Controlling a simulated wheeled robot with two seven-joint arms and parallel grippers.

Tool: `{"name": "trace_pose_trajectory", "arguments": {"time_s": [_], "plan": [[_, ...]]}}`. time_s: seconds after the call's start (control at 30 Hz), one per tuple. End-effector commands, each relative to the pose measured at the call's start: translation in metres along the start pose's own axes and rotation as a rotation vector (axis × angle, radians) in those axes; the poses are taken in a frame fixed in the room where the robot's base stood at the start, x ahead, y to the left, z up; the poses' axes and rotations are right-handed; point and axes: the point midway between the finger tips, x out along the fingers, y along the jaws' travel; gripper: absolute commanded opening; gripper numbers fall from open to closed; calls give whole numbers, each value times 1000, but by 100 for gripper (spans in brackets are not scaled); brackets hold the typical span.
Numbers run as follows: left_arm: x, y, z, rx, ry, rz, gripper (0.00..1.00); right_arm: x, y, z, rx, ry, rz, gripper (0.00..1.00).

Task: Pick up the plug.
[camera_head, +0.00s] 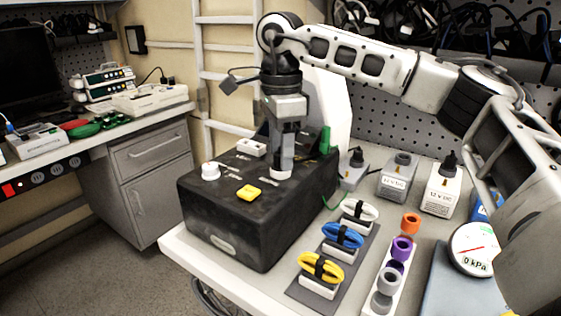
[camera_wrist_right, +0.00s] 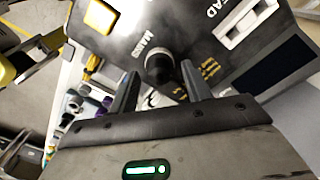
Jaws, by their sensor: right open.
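A round plug-like piece (camera_wrist_right: 160,67), dark on top with a paler collar, stands on the black box beside the printed word MAINS in the wrist view. In the head view a pale round piece (camera_head: 281,173) shows just under the fingers on the black box (camera_head: 222,222). My right gripper (camera_head: 283,158) points down over the box top. In the wrist view its open fingers (camera_wrist_right: 160,72) lie on either side of the round piece, with gaps visible. Whether they touch it cannot be told. My left gripper is not in view.
Bundled cables, white (camera_head: 358,212), blue (camera_head: 343,235) and yellow (camera_head: 321,267), lie to the right. A pressure gauge (camera_head: 473,247) is near the right edge.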

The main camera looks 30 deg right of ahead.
Motion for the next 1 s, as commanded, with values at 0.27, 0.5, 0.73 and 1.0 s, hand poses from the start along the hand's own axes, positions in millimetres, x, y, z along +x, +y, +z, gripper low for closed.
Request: {"name": "trace_pose_trajectory", "arguments": {"time_s": [0.27,0.5,0.73,1.0], "plan": [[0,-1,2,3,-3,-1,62,7,0,0,1,-1,-1,49],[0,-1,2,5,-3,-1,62,7,0,0,1,-1,-1,10],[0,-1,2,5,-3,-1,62,6,0,0,0,-1,-1,10],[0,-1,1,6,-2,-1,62,-13,0,1,0,-2,-3,10]]}}
